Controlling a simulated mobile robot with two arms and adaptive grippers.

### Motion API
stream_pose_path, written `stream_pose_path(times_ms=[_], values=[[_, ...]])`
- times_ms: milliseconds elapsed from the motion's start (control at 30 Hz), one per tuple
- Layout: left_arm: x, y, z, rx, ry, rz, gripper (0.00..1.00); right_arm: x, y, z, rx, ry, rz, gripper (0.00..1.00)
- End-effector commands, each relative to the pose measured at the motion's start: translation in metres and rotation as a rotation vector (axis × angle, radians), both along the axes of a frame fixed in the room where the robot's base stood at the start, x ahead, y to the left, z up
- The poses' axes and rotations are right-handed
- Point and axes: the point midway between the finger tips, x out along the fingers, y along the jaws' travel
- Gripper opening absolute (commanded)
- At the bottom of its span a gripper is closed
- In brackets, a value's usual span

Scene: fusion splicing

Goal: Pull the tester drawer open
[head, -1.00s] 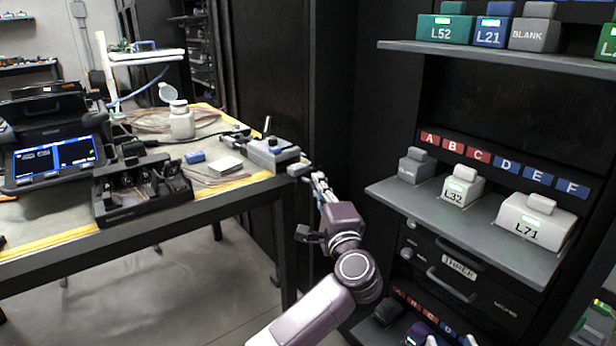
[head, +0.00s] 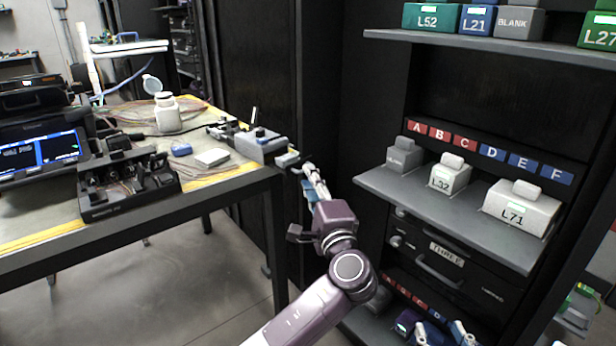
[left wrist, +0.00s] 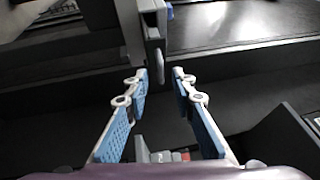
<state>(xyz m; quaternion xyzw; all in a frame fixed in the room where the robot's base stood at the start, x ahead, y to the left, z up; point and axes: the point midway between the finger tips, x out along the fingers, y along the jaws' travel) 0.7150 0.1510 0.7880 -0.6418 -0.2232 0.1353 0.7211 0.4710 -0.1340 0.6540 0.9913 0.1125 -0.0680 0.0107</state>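A grey-blue tester (head: 262,146) sits at the near right corner of the table, with a small pale block (head: 288,160) at its right end by the table edge. My left gripper (head: 310,172) is just right of this block. In the left wrist view my left gripper (left wrist: 160,76) is open, its two blue-padded fingers apart. A grey body with a narrow plate (left wrist: 152,28) lies ahead, its tip near the gap between the fingertips; contact is not visible.
A black drawer (head: 446,270) with a handle and a label sits under a shelf (head: 398,197) holding boxes. A white bottle (head: 167,112), a black tool tray (head: 128,205) and a screen device (head: 40,150) stand on the table. Free floor lies in front of the table.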

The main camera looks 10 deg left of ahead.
Motion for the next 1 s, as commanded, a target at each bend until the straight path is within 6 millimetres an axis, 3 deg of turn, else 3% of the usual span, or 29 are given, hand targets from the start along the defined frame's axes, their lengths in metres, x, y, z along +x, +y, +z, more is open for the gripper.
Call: stream_pose_path(times_ms=[200, 433, 900, 1000], values=[[-0.042, -0.025, -0.009, -0.005, 0.003, -0.003, 0.24, 0.0, 0.0, 0.0, 0.0, 0.0, 0.0, 0.4], [-0.075, -0.042, -0.014, -0.003, 0.002, -0.002, 0.24, 0.0, 0.0, 0.0, 0.0, 0.0, 0.0, 0.4], [-0.085, -0.047, -0.015, -0.002, 0.001, -0.001, 0.24, 0.0, 0.0, 0.0, 0.0, 0.0, -0.001, 0.4], [-0.085, -0.046, -0.027, -0.035, 0.021, -0.022, 0.24, 0.0, 0.0, 0.0, 0.0, 0.0, 0.0, 0.4]])
